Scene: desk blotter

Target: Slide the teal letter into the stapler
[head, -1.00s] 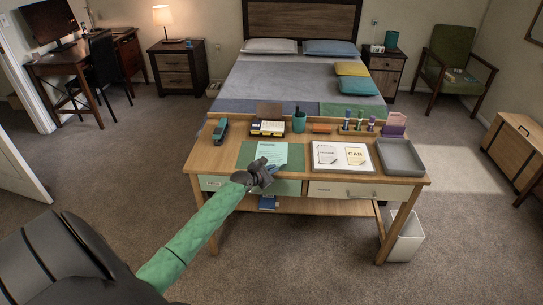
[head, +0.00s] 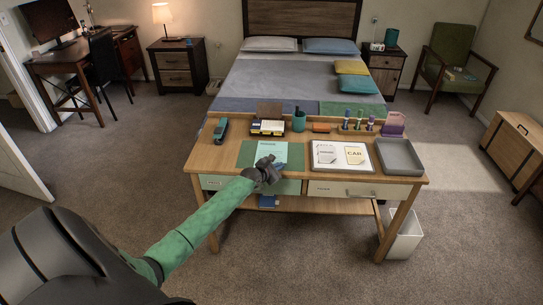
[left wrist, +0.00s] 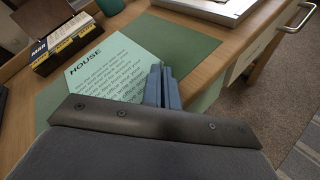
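The teal letter (head: 268,152), a pale sheet headed HOUSE, lies flat on the green blotter (head: 243,156) at the desk's front left. It also shows in the left wrist view (left wrist: 112,72). The teal stapler (head: 221,129) stands at the desk's back left, apart from the letter. My left gripper (head: 281,168) is low at the letter's near right corner. In the left wrist view its blue fingers (left wrist: 162,84) are together beside the letter's right edge. I see no paper between them, and whether they touch the letter is unclear. My right gripper is not in view.
A dark box with cards (head: 268,127), a teal pen cup (head: 299,122) and an orange block (head: 322,128) stand along the back. A white tray with papers (head: 325,166) and a grey tray (head: 400,158) lie right. Bare wood separates blotter and stapler.

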